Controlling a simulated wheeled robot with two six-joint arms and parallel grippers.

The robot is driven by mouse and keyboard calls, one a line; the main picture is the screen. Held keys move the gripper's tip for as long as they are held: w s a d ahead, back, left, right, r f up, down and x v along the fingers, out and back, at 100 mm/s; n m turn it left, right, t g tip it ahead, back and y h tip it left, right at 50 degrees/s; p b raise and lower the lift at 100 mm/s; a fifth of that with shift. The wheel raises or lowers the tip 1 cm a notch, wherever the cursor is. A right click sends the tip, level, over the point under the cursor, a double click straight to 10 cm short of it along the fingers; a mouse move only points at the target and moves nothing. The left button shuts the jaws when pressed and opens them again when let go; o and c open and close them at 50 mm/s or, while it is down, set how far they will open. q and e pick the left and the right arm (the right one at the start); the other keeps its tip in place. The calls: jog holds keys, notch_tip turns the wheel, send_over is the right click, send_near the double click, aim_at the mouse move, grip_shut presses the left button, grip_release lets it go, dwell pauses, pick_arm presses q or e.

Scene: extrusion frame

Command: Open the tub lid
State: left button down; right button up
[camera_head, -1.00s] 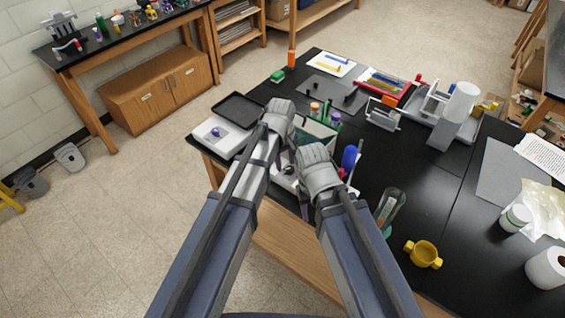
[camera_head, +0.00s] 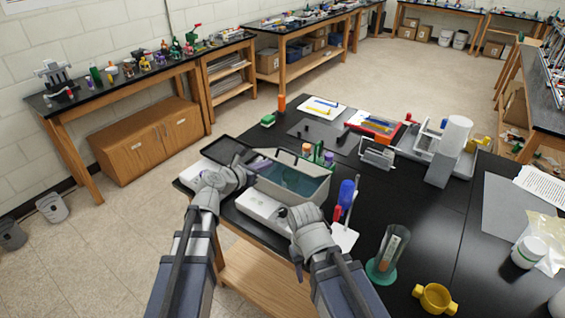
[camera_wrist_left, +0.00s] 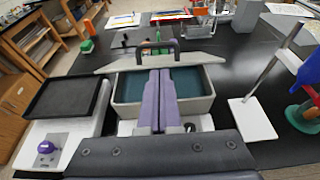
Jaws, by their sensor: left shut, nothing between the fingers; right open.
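The grey tub (camera_head: 318,190) stands on a white base, its teal interior showing from above. Its grey lid (camera_head: 312,165), with a dark arched handle (camera_head: 287,152), stands raised along the tub's far edge; it also shows in the left wrist view (camera_wrist_left: 205,59). My left gripper (camera_head: 247,168) reaches over the tub's left side. In the left wrist view its purple fingers (camera_wrist_left: 159,76) are shut and empty over the tub opening, tips pointing toward the lid; contact is unclear. My right gripper (camera_head: 297,262) is open in front of the tub, its fingers mostly hidden.
A black tray (camera_wrist_left: 58,95) on a white device with a purple knob (camera_wrist_left: 46,147) stands left of the tub. A white stand (camera_head: 342,238) with a rod and a blue item (camera_head: 346,192) is at its right. A glass cylinder (camera_head: 388,253) and yellow cup (camera_head: 434,299) stand further right.

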aim_at(283, 163)
pick_arm(q)
jog(key=b+x, duration=0.3)
jog(key=x, duration=0.7)
jog(key=shift+d+f, duration=0.1)
jog(key=r+p, duration=0.1)
jog(key=p, duration=0.1)
jog(key=w+d+r+g+p, duration=0.1)
jog(key=p, duration=0.2)
jog(key=w+r+g+y+p, duration=0.1)
jog(key=p, duration=0.1)
jog(key=shift+w+d+r+p, duration=0.25)
jog(key=shift+d+r+p, duration=0.05)
jog(key=shift+d+r, duration=0.1)
jog(key=shift+w+d+r+p, duration=0.1)
jog(key=shift+w+r+p, duration=0.05)
jog(key=shift+w+p, duration=0.15)
jog(key=shift+w+d+r+p, duration=0.35)
jog(key=shift+w+d, duration=0.1)
jog(key=shift+w, duration=0.15)
jog(key=shift+w+d+r+p, duration=0.3)
jog(key=shift+w+d+p, duration=0.1)
jog(key=shift+w, duration=0.2)
jog(key=shift+w+d+r+p, duration=0.35)
jog(key=shift+w+d, duration=0.1)
jog(key=shift+w, duration=0.2)
